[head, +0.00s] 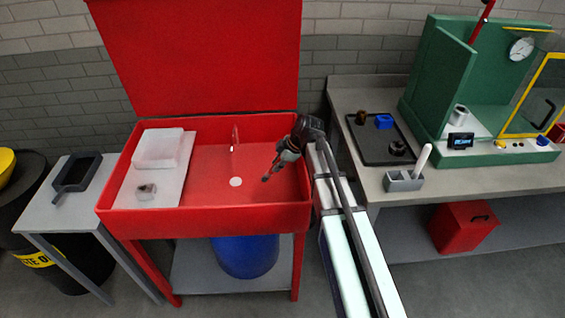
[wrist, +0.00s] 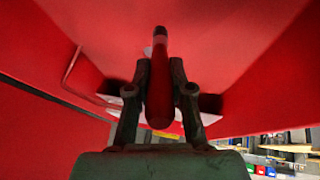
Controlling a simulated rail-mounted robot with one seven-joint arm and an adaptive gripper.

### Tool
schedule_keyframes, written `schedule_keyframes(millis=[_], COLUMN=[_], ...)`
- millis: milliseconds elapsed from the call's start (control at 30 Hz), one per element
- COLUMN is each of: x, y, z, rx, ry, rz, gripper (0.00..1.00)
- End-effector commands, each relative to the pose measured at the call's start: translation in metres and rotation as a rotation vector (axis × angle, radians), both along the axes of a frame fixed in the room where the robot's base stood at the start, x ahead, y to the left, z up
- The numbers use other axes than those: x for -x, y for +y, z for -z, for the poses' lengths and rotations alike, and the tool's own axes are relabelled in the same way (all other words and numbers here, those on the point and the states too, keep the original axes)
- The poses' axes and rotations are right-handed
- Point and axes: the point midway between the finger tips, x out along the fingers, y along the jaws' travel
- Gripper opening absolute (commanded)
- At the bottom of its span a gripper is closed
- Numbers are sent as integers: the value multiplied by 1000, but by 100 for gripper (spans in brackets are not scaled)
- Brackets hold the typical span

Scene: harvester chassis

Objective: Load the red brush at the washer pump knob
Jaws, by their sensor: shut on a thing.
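The red parts washer (head: 205,221) stands in the middle of the head view with its lid up. My gripper (head: 272,172) is over the right part of its basin. In the wrist view my gripper (wrist: 159,68) is shut on a dark red, rounded rod, the red brush (wrist: 160,95), which lies between the two fingers and points away from the palm. The brush cannot be told from the red basin in the head view. A thin curved spout (head: 235,140) rises at the back of the basin. I cannot make out the pump knob in either view.
A white shelf in the basin's left holds a translucent tray (head: 159,149) and a small grey part (head: 146,190). A white drain (head: 236,182) shows in the basin floor. A bench on the right carries a black tray (head: 371,143), a grey holder (head: 403,182) and a green cabinet (head: 437,80).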

Motion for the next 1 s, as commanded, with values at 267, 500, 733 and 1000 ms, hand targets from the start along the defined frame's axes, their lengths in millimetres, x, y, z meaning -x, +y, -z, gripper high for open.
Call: schedule_keyframes(millis=[267, 500, 733, 1000], x=[-13, -23, -32, -44], y=[22, 41, 59, 80], z=[4, 9, 13, 17], rx=[0, 0, 1, 1], ry=[0, 0, 1, -1], rz=[0, 0, 0, 1], gripper=[0, 0, 0, 0])
